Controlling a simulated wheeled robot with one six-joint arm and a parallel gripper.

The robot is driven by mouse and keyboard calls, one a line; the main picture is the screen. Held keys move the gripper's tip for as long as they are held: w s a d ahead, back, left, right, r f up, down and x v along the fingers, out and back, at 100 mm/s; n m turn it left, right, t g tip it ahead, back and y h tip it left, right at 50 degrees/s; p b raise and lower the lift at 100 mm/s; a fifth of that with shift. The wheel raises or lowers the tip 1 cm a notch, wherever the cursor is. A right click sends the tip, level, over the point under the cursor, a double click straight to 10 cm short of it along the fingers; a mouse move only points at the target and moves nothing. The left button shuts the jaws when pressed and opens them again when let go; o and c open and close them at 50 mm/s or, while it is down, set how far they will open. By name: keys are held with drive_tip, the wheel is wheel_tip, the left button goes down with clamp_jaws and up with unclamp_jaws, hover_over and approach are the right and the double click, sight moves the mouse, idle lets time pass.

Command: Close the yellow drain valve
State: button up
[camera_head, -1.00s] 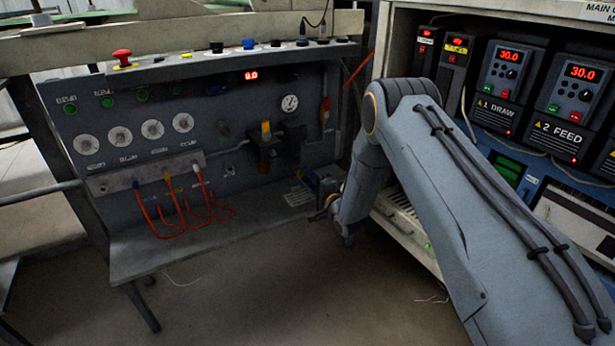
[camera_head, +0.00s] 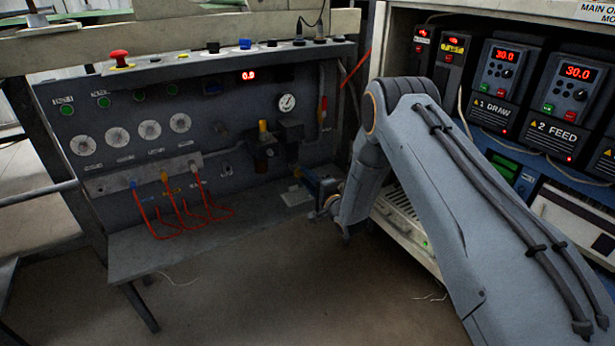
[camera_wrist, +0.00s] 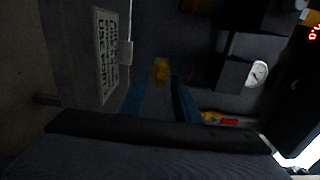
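The yellow drain valve (camera_wrist: 161,71) shows in the wrist view as a small yellow handle just beyond and between my fingertips. In the head view only a tiny yellow spot (camera_head: 296,172) shows there, below the dark filter unit and beside my fingers. My gripper (camera_wrist: 160,88) has two blue fingers spread apart, with the yellow handle at the gap between their tips. I cannot tell whether either finger touches it. In the head view my gripper (camera_head: 307,179) is small and partly hidden by my wrist, close to the panel.
A gauge (camera_head: 287,102) and an orange-yellow knob (camera_head: 262,126) sit above. A red-and-yellow handle (camera_head: 323,108) is at the right. A label plate (camera_head: 297,196) lies on the shelf (camera_head: 150,257). Red hoses (camera_head: 180,221) hang at the left. The drive cabinet (camera_head: 408,230) stands close right.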

drive_tip(key=p+v, duration=0.2)
drive_tip(key=v, duration=0.5)
drive_tip(key=shift+w, duration=0.1)
